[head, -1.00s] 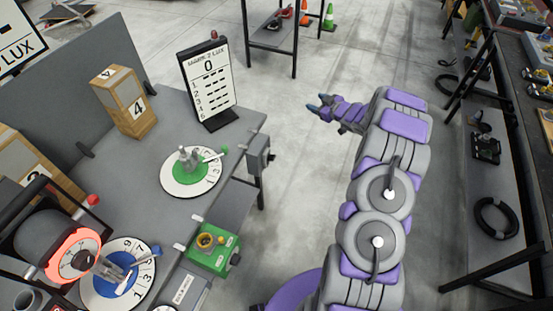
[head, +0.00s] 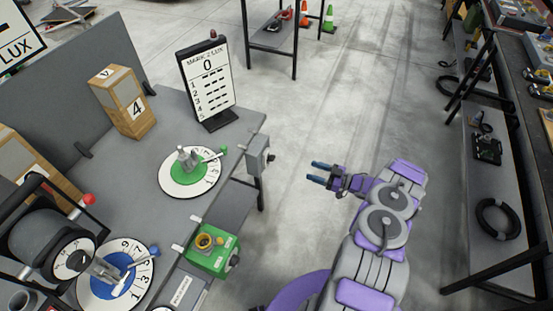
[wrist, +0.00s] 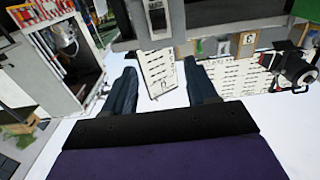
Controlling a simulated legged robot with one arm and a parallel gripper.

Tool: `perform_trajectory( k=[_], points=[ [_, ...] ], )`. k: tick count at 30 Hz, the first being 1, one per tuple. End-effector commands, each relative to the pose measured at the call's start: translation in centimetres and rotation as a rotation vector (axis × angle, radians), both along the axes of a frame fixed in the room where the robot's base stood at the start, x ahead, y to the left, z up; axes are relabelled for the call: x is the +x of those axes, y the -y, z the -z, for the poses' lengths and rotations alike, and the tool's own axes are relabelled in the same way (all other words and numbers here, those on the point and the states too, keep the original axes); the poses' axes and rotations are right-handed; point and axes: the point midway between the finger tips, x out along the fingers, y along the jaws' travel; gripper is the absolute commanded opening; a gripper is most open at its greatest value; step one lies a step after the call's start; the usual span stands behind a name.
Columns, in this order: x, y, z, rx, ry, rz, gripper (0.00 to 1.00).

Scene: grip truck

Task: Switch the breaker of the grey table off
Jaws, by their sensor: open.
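The grey table (head: 150,165) fills the left of the head view. A small grey box with a dark knob, which looks like the breaker (head: 257,154), is fixed at its right edge. My gripper (head: 314,172) is to the right of this box, over the floor, with its fingers pointing left toward it and a clear gap between. It is open and empty. Its two dark fingers also show apart in the wrist view (wrist: 160,68). I cannot tell for sure which thing in the wrist view is the breaker, nor read the knob's position.
On the table stand a score board (head: 208,82), a wooden block marked 4 (head: 122,110), a green dial (head: 191,173) and a blue dial (head: 118,275). A green box (head: 212,251) is at its near right edge. A shelf (head: 485,160) stands at right. Floor between is clear.

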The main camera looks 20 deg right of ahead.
Motion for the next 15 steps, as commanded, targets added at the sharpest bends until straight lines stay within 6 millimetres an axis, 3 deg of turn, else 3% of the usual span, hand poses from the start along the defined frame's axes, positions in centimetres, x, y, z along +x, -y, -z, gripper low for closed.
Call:
perform_trajectory(
  k=[15],
  points=[
    [6.1,-7.5,0.1,-0.001,0.002,-0.001,0.57]
  ],
)
